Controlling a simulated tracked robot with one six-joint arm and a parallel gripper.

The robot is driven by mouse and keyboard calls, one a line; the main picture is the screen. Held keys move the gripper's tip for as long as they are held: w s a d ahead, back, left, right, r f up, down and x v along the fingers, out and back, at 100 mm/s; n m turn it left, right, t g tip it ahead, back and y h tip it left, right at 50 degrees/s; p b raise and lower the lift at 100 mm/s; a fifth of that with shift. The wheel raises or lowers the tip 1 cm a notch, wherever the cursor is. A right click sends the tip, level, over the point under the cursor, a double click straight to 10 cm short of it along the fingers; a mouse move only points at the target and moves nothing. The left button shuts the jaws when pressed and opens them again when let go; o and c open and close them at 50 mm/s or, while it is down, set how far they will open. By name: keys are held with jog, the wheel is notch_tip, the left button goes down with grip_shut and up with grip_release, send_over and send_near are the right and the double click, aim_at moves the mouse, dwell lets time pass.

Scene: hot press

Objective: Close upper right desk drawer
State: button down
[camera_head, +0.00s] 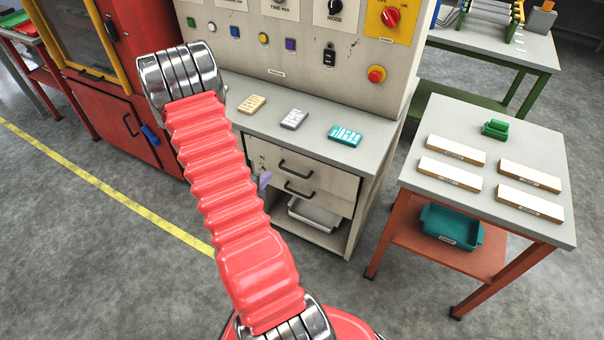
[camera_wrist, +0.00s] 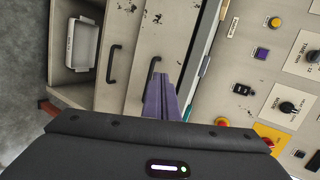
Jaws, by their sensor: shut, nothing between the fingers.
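The desk under the control panel has two cream drawers with black handles. The upper drawer (camera_head: 323,174) shows in the head view, and its front (camera_wrist: 171,45) fills the middle of the wrist view. Its handle (camera_wrist: 153,70) is close to my fingertips. My gripper (camera_head: 265,179) shows as a small purple tip beside the drawers, partly hidden behind my red arm. In the wrist view, my purple gripper (camera_wrist: 160,98) is shut and empty, pointing at the upper drawer front near the handle. I cannot tell whether it touches, or how far out the drawer is.
The lower drawer (camera_head: 326,199) is under it, above an open shelf with a white tray (camera_head: 314,214). Three small blocks lie on the desktop (camera_head: 300,142). A side table (camera_head: 480,150) with white bars stands at right. Grey floor (camera_head: 130,270) is free at left.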

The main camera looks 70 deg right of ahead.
aim_at(307, 168)
jog(key=s+d+f+m+g+h, duration=0.1)
jog(key=s+f+m+g, duration=0.1)
jog(key=s, duration=0.5)
jog(key=shift+s+f+m, duration=0.15)
jog(key=shift+s+m, duration=0.15)
jog(key=shift+s, duration=0.05)
jog(key=shift+d, duration=0.1)
jog(key=shift+x, duration=4.95)
jog(key=shift+d, duration=0.1)
